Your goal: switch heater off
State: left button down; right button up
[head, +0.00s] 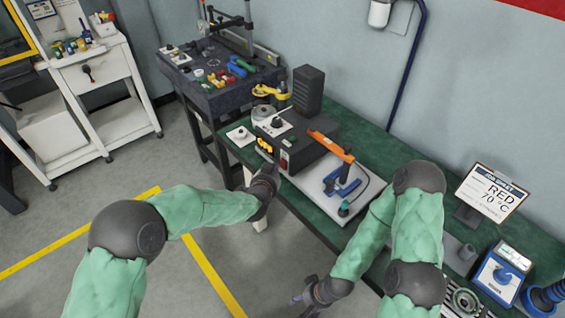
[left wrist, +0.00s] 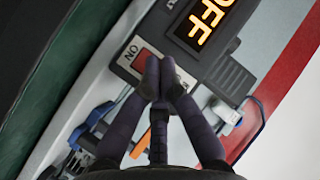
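The heater (head: 312,140) is a dark box on the green bench, with an orange display (head: 265,146) and a red switch (head: 284,159) on its front. In the left wrist view the display (left wrist: 203,20) reads "OFF". The red rocker switch (left wrist: 145,62) has "ON" printed beside it; the fingertips partly cover it. My left gripper (left wrist: 162,76) has its fingertips together, with nothing seen between them, right at the switch; contact cannot be told. It also shows in the head view (head: 274,168) in front of the heater. My right gripper (head: 299,304) hangs low beside the bench, fingers apart and empty.
An orange-handled tool (head: 331,146) and a blue stand (head: 343,184) are on a pale plate right of the switch. A tool table (head: 222,98) is behind left. The floor in front is clear.

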pick_arm(q)
jog(key=s+a, duration=0.2)
jog(key=s+a+b, duration=0.1)
jog(key=a, duration=0.1)
jog(key=shift+f, duration=0.25)
dwell(0.4)
dwell(0.4)
jog(key=s+a+f+n+g, duration=0.3)
jog(key=s+f, duration=0.3)
jog(key=f, duration=0.3)
jog(key=s+a+f+n+g, duration=0.3)
jog(key=s+f, duration=0.2)
jog(key=f, duration=0.4)
jog(key=s+a+f+n+g, duration=0.1)
jog(key=s+f+n+g, duration=0.2)
jog(key=s, duration=0.7)
jog(key=s+a+f+n+g+p, duration=0.1)
jog(key=s+f+n+g, duration=0.2)
jog(key=s+f, duration=0.3)
jog(key=s, duration=0.5)
jog(key=shift+a+f+g, duration=0.2)
jog(key=shift+f+g, duration=0.1)
jog(key=shift+f, duration=0.1)
